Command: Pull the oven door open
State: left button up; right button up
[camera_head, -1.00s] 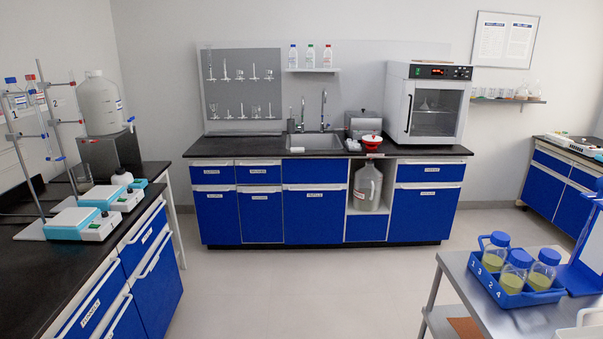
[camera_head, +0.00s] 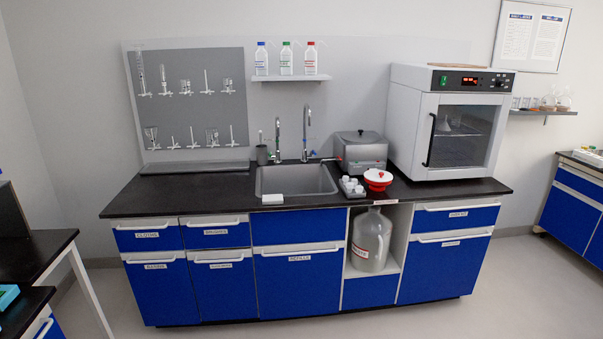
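The oven (camera_head: 405,150) is a white box with a control panel and red display on top, standing at the right end of the black-topped bench. Its glass-fronted door (camera_head: 462,137) appears shut, and glassware shows dimly behind the glass. The door's dark vertical handle (camera_head: 431,140) is on the door's left side. Neither of my grippers is in view.
A side table (camera_head: 40,245) is at left. The floor (camera_head: 480,305) in front is clear.

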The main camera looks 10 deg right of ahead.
aim_at(459, 136)
jog(key=i+z, duration=0.1)
jog(key=i, duration=0.75)
jog(key=i+j+z, duration=0.1)
jog(key=i, duration=0.75)
